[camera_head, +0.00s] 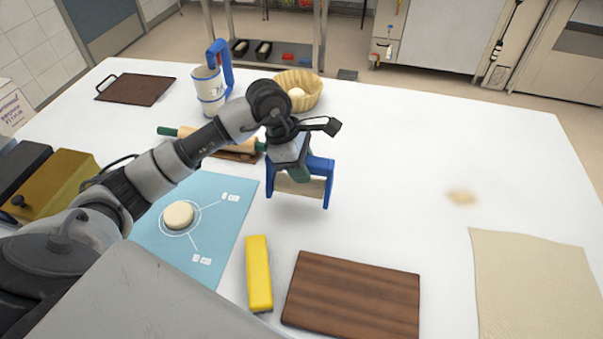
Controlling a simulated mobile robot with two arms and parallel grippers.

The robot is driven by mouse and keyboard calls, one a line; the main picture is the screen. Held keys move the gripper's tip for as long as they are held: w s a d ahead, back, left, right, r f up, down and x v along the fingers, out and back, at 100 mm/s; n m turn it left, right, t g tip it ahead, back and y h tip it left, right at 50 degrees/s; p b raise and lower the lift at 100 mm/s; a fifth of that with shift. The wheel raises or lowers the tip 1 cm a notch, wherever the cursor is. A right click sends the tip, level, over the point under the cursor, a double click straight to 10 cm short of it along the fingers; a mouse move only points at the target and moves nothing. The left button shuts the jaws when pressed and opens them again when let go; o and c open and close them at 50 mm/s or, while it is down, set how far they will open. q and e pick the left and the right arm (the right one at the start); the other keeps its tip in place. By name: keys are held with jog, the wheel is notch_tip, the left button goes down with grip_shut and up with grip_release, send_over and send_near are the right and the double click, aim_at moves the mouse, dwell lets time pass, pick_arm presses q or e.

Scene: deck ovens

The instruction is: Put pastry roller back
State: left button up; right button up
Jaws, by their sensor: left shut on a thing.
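The pastry roller has a blue forked frame (328,182) with a pale roller (298,187) between its arms. My left gripper (290,155) is shut on it from above and holds it over the white table, right of the blue mat. The roller's handle is mostly hidden by the gripper. My right gripper is out of view.
A rolling pin (215,142) with green handles lies behind my left arm on a brown board. A blue mat (225,250) bears a dough disc (178,215). A yellow block (259,275) and a dark wooden board (355,295) are in front. The table's right middle is mostly clear.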

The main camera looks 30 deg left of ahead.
pick_arm(q)
jog(key=shift+w+a+f, duration=0.1)
jog(key=shift+w+a, duration=0.05)
jog(key=shift+a, duration=0.05)
jog(key=shift+f, duration=0.35)
notch_tip(320, 180, down, 2)
jog(key=shift+f+p, duration=0.2)
jog(key=shift+p, duration=0.45)
jog(key=shift+f, duration=0.6)
jog(key=o, duration=0.5)
jog(key=shift+f, duration=0.1)
jog(key=o, duration=0.5)
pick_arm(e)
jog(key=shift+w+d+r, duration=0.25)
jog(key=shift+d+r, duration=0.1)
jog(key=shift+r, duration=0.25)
